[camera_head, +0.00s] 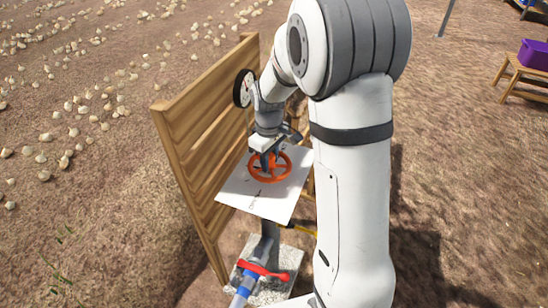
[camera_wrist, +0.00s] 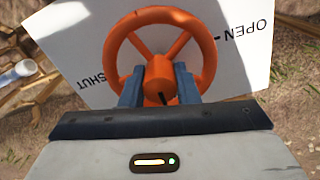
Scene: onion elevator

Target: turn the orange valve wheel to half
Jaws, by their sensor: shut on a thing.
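The orange valve wheel (camera_head: 270,166) lies over a white plate (camera_head: 238,189) beside a wooden panel. In the wrist view the wheel (camera_wrist: 161,50) shows its rim, spokes and round hub, with a dark mark on the hub. The white plate (camera_wrist: 70,40) there carries the words OPEN at the upper right and SHUT at the left. My gripper (camera_wrist: 159,88) points at the wheel, its two blue-grey fingers on either side of the hub, shut on it. In the head view my gripper (camera_head: 267,155) is above the wheel and partly hides it.
A wooden panel (camera_head: 200,110) stands left of the valve, with a round gauge (camera_head: 243,88) near its top. Below the plate are a red lever (camera_head: 263,270) and a blue pipe piece (camera_head: 242,290). A purple crate (camera_head: 534,54) sits on a wooden stand at right. Onions lie on soil at left.

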